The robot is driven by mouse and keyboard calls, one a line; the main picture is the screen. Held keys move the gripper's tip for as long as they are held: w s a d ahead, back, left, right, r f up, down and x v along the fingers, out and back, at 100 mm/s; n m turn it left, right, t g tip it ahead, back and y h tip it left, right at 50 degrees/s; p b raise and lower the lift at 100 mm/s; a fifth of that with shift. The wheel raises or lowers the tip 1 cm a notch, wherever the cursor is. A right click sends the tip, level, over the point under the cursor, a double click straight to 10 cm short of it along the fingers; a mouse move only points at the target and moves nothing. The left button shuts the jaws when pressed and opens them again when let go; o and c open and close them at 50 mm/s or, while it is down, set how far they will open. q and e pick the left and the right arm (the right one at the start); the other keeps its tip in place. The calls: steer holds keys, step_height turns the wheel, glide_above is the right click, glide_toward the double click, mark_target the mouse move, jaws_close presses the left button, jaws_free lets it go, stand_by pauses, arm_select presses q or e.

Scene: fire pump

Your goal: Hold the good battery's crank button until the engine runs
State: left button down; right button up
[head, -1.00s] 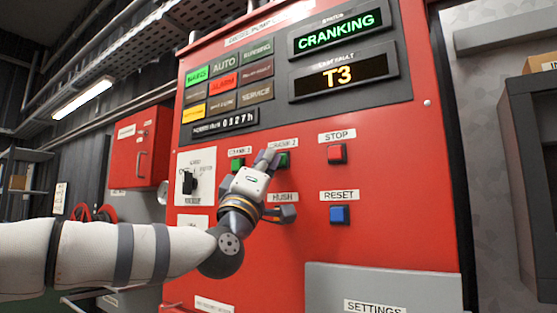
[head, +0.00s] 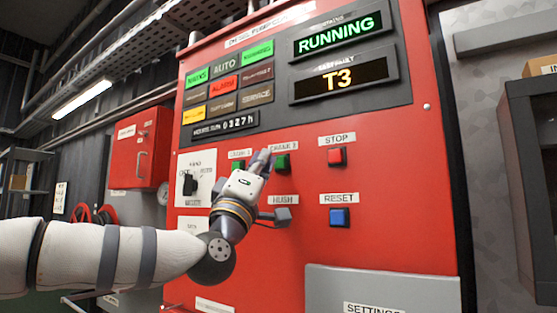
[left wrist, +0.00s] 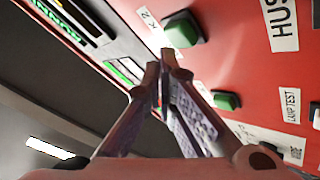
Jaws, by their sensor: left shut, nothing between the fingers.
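The red pump controller panel (head: 380,150) fills the middle of the head view. Its status display (head: 338,36) reads RUNNING in green. The green CRANK 2 button (head: 284,162) shows just right of my fingertips; it also shows in the left wrist view (left wrist: 183,30). The green CRANK 1 button (head: 237,165) is partly hidden behind my gripper, and shows in the left wrist view (left wrist: 226,100). My left gripper (head: 261,160) is shut and empty. Its tips (left wrist: 163,62) appear apart from the CRANK 2 button, slightly toward CRANK 1.
A red STOP button (head: 337,156) and a blue RESET button (head: 340,217) sit to the right. A lower display (head: 338,80) reads T3. A selector switch (head: 190,184) is at left. A grey SETTINGS cover (head: 385,288) juts at the bottom.

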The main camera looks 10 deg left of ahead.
arm_select(q)
steer(key=s, duration=0.1)
steer(key=s+a+p, duration=0.1)
steer(key=s, duration=0.1)
steer(key=s+p, duration=0.1)
steer(key=shift+s+a, duration=0.35)
arm_select(e)
steer(key=shift+w+r+t, duration=0.4)
steer(key=shift+w+r, duration=0.65)
steer(key=shift+r, duration=0.05)
